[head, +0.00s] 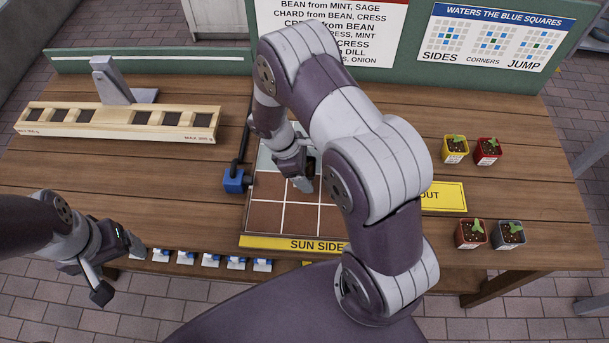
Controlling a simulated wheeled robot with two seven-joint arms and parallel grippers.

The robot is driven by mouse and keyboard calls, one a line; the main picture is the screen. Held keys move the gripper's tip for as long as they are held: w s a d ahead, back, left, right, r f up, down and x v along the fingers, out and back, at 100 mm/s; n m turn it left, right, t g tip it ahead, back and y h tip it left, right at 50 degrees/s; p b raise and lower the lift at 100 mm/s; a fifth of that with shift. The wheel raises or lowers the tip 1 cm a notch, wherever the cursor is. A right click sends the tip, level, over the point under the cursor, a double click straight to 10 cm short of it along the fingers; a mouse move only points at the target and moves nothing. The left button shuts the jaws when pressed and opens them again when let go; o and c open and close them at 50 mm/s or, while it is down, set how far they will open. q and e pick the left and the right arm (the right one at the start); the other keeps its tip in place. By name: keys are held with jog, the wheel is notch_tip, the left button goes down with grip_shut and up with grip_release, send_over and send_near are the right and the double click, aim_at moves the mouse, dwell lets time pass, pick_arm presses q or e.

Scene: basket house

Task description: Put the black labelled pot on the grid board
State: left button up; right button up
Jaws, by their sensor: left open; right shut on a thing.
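The grid board (268,215) lies mid-table, with brown squares, white lines and a yellow "SUN SIDE" front strip. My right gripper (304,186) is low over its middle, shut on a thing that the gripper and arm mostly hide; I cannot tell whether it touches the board. A dark grey or black pot (508,236) with a seedling stands at the right front of the table; its label is too small to read. My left gripper (118,270) is open and empty at the table's front left edge.
Yellow (455,151) and red (487,153) pots stand behind another red pot (471,236) at right. A yellow sign (443,197) lies beside the board. A wooden rack (120,122) is at back left, a blue block (235,181) left of the board. The left middle table is clear.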

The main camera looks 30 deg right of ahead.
jog(key=shift+s+f, duration=0.1)
jog(key=shift+f, duration=1.65)
jog(key=o, duration=1.1)
jog(key=b+v, duration=0.1)
jog(key=v, duration=1.1)
jog(key=s+r+m+t+y, duration=0.1)
jog(key=s+r+m, duration=0.1)
jog(key=s+m, duration=0.1)
jog(key=s+a+r+m+t+y, duration=0.1)
jog(key=s+r+m, duration=0.2)
jog(key=s+m, duration=0.1)
jog(key=s+r+m+t+y, duration=0.1)
jog(key=s+r+m, duration=0.1)
jog(key=s+m, duration=0.2)
jog(key=shift+a+r+m+t+y, duration=0.25)
jog(key=shift+r+m+t+y, duration=0.05)
jog(key=shift+t+y, duration=0.1)
